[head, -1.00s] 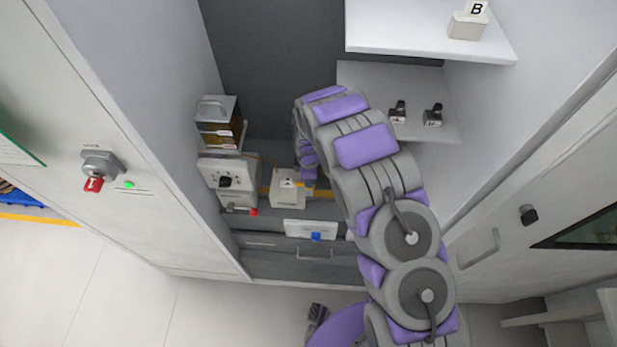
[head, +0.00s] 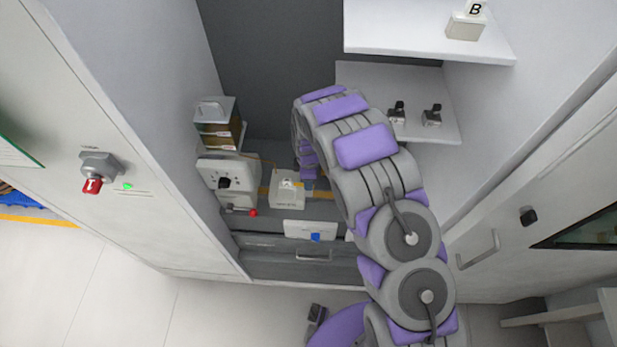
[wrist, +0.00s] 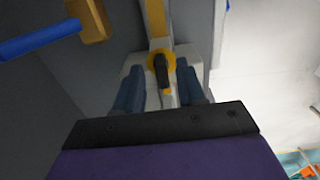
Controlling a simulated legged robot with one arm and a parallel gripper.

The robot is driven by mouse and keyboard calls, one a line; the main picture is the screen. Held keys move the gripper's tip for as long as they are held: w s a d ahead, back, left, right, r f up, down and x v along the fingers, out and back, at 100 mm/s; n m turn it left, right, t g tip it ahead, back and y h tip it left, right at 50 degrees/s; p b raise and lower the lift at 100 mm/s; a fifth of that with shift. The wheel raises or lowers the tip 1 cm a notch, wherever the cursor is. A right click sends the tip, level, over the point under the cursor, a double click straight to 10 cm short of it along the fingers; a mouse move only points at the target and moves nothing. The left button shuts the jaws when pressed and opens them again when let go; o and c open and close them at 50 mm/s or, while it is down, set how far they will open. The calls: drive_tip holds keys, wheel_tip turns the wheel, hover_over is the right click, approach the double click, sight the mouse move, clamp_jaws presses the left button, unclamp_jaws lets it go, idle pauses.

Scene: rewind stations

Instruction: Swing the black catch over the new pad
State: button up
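In the wrist view, a black catch (wrist: 162,72) stands on a round yellow base (wrist: 153,60) in front of a pale block (wrist: 133,72). My gripper (wrist: 160,88) has its two blue-grey fingers spread, one on each side of the catch, with gaps visible between them and it. The fingers do not appear to touch the catch. I cannot pick out the new pad with certainty. In the head view my arm reaches into the recess, and its bend hides my gripper.
The recess holds a white panel with a black knob (head: 223,183), a small white box (head: 287,190), a red knob (head: 253,212) and a stacked box (head: 218,122). Shelves (head: 430,27) stand at right. A blue rod (wrist: 40,40) with a yellow block (wrist: 88,18) lies upper left in the wrist view.

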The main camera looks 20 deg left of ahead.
wheel_tip(320, 180, up, 12)
drive_tip(key=shift+b, duration=0.45)
drive_tip(key=shift+f, duration=0.1)
idle(0.4)
